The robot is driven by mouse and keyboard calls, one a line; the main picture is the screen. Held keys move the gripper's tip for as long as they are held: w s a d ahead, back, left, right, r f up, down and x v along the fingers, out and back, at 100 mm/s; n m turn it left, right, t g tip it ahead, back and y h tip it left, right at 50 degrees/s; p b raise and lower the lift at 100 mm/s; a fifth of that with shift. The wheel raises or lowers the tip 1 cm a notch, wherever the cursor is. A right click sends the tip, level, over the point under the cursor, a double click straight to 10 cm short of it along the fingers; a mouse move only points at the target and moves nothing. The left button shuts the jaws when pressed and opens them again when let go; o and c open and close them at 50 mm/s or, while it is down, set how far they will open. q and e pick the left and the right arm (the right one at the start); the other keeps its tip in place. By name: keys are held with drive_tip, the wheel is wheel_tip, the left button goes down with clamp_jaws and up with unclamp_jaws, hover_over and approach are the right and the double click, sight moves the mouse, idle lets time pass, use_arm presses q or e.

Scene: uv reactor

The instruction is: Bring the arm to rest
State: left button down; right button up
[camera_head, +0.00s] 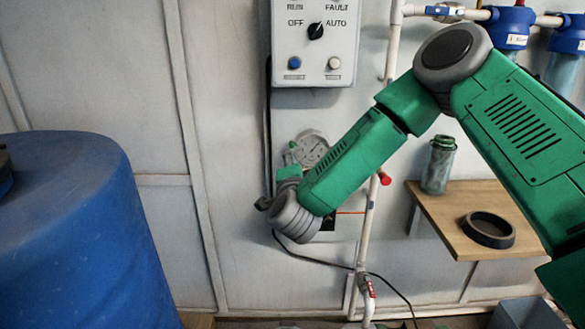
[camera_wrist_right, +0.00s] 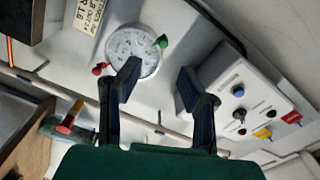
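My right arm comes in from the right in the head view, bent at the elbow and stretched toward the wall. Its gripper is mostly hidden behind the wrist, and only a small dark part shows at the wrist's left. In the right wrist view my right gripper (camera_wrist_right: 160,85) is open, with its two dark fingers well apart and nothing between them. Beyond the fingers are a round pressure gauge (camera_wrist_right: 124,43) and a grey control box (camera_wrist_right: 255,105). The gauge also shows in the head view (camera_head: 311,150), just above the wrist and partly covered. My left gripper is not in view.
The control box (camera_head: 315,70) hangs on the wall above the arm. White pipe (camera_head: 362,250) runs down behind the forearm. A wooden shelf (camera_head: 450,220) holds a green-capped bottle (camera_head: 438,168) and a black ring (camera_head: 488,232). A large blue barrel (camera_head: 80,230) stands at left.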

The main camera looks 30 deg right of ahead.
drive_tip(key=shift+v, duration=1.05)
